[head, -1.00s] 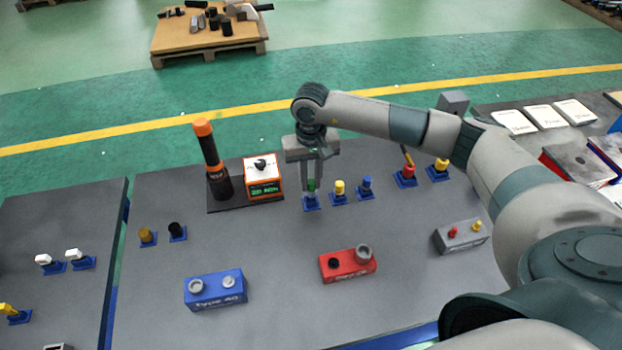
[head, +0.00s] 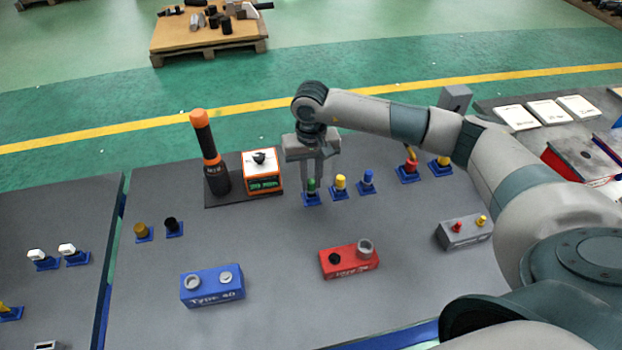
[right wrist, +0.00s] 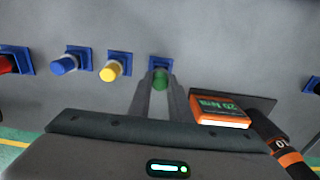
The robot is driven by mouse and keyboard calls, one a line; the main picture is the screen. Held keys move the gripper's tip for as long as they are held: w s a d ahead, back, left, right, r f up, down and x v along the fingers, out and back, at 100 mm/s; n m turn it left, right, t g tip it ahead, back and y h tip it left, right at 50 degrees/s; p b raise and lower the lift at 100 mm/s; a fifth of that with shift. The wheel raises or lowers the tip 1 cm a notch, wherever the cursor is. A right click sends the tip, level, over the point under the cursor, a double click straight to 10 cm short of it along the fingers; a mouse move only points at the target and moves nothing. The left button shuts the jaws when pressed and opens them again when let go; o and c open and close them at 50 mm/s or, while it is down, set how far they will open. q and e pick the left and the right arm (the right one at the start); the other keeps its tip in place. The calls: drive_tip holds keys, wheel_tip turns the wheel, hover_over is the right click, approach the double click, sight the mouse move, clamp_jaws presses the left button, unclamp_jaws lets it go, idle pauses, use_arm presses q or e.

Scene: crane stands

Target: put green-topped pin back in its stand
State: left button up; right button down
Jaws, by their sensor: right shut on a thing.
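The green-topped pin (head: 311,184) is upright at its small blue stand (head: 311,199) on the grey table. My right gripper (head: 312,180) points down over it, shut on the pin. In the right wrist view the green top (right wrist: 160,80) sits between the two fingertips (right wrist: 156,88), with the blue stand (right wrist: 160,63) just beyond it. The pin's lower end is hidden, so I cannot tell how deep it sits in the stand. My left gripper is not in view.
A yellow-topped pin (head: 340,182) and a blue-topped pin (head: 368,177) stand close to the right. An orange-and-white box (head: 262,172) and a tall black-and-orange tool (head: 209,150) stand to the left. Blue (head: 213,286) and red (head: 349,260) blocks lie in front, with clear table between.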

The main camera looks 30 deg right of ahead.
drive_tip(key=shift+f+b, duration=0.3)
drive_tip(key=c, duration=1.5)
unclamp_jaws()
drive_tip(key=shift+c, duration=0.2)
drive_tip(key=shift+r, duration=0.15)
drive_tip(key=shift+r+p, duration=0.8)
drive_tip(key=shift+r, duration=1.55)
drive_tip(key=shift+r, duration=0.2)
